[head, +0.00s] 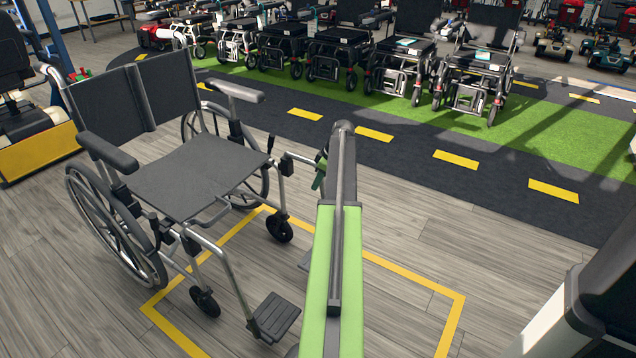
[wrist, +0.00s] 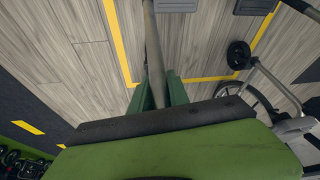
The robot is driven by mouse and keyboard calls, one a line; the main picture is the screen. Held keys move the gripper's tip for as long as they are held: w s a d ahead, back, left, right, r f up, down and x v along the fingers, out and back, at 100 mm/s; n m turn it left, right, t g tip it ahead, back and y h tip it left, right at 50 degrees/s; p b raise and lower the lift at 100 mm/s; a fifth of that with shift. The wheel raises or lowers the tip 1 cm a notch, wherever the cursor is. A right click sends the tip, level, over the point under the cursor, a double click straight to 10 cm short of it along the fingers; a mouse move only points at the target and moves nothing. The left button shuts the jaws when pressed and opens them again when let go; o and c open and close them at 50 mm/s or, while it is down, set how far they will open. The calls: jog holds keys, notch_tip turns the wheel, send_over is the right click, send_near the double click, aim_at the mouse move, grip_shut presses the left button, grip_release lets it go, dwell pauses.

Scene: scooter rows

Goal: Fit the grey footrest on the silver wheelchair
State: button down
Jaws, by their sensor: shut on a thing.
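The silver wheelchair (head: 190,175) stands at the left in the head view, with a black seat and back. One footrest (head: 276,315) is on its near front side, plate low over the floor. My gripper (head: 320,174) is beside the far front post, mostly hidden behind my arm. In the wrist view its green fingers (wrist: 157,92) are shut around the grey tube of the footrest (wrist: 153,45). A silver tube end (head: 300,158) shows between gripper and post. I cannot tell whether it touches the post. A dark plate edge shows left of my arm, mostly hidden.
A yellow floor outline (head: 410,280) surrounds the wheelchair's front. A front caster (head: 280,229) is close below the gripper side. Several parked wheelchairs and scooters (head: 340,50) line the green strip at the back.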

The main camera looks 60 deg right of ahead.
jog(key=c, duration=1.2)
grip_release()
jog(key=shift+o, duration=0.2)
jog(key=p+v, duration=1.6)
jog(key=v, duration=0.1)
jog(key=shift+r, duration=0.15)
jog(key=shift+d, duration=0.15)
